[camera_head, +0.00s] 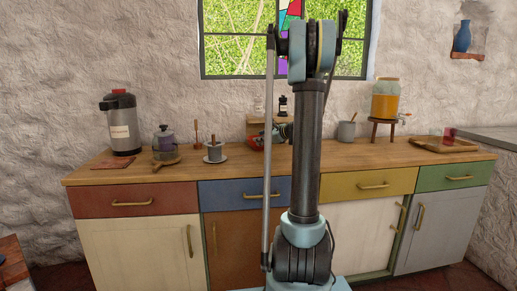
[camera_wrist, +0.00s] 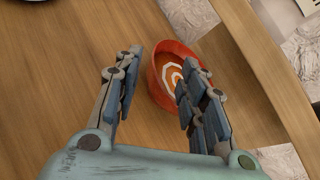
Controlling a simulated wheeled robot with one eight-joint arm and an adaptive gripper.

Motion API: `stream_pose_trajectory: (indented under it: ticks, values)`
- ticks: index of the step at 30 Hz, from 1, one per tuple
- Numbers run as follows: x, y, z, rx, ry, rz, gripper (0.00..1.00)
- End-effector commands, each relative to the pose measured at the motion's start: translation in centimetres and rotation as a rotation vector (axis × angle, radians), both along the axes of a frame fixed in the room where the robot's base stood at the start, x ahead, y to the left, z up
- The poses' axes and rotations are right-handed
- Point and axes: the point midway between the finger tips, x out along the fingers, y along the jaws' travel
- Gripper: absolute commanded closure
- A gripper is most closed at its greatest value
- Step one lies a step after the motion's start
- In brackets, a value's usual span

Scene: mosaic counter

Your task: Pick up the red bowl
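The red bowl (camera_wrist: 159,62) is in the wrist view, on the wooden counter, with an orange and white pattern inside. My gripper (camera_wrist: 158,66) is open, its two fingers well apart. The right finger overlaps the bowl's inside in this view, and the left finger is left of the bowl, with bare wood showing between. I cannot tell whether either finger touches the bowl. In the head view a small part of the red bowl (camera_head: 257,142) shows at the back of the counter, beside my gripper (camera_head: 274,134); my arm hides much of that spot.
On the wooden counter (camera_head: 345,154), a steel dispenser (camera_head: 122,126), a kettle (camera_head: 164,144) and a small pot (camera_head: 215,152) stand left. A grey cup (camera_head: 346,131), a juice dispenser (camera_head: 385,102) on a stool and a wooden tray (camera_head: 437,146) are right. A wooden shelf stands behind the bowl.

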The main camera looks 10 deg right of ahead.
Motion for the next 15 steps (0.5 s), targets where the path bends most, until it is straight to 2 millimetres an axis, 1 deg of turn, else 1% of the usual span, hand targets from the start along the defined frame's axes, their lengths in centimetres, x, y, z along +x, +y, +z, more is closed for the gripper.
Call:
stream_pose_trajectory:
  ticks: [10, 15]
  values:
    - [3.0, 2.1, -1.9, 0.000, 0.000, 0.003, 0.62]
    - [3.6, 2.5, -2.2, -0.001, 0.000, 0.001, 0.62]
